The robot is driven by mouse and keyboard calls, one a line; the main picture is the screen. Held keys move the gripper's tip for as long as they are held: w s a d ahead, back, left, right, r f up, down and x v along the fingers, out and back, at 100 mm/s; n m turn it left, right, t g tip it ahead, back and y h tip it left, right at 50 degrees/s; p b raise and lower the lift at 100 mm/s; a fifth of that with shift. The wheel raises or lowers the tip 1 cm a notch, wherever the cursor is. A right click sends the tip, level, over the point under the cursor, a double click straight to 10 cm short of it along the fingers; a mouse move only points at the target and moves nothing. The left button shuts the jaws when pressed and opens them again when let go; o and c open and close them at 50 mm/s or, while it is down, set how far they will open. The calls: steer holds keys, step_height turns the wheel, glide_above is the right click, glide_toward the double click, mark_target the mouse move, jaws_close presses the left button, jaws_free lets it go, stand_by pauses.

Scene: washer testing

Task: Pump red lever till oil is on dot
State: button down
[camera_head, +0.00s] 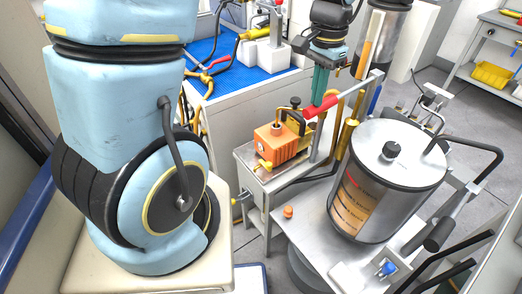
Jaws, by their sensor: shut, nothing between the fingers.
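My gripper (319,88) comes down from the top centre, dark above with teal fingers. The fingers are shut and empty, with their tips just above or against the red lever grip (321,107); I cannot tell whether they touch. The lever sits at the orange pump block (276,145) on a small metal stand. An upright tube (366,52) with amber and pale sections stands just right of the gripper, partly hidden by the arm and a metal bar. The dot is not discernible, so the oil level against it cannot be told.
A large silver drum (385,190) with a black knob stands close right on a metal cart (300,235). A blue-matted bench (235,75) with hoses and another red-handled tool is behind left.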

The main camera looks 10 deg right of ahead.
step_height(320, 180, down, 4)
steer(key=shift+r+b, duration=0.1)
steer(key=shift+b, duration=0.95)
step_height(320, 180, up, 13)
steer(key=p, duration=0.9)
steer(key=shift+p, duration=0.35)
step_height(320, 180, down, 13)
steer(key=b, duration=0.8)
steer(key=shift+b, duration=0.35)
step_height(320, 180, up, 13)
steer(key=p, duration=0.8)
steer(key=shift+p, duration=0.35)
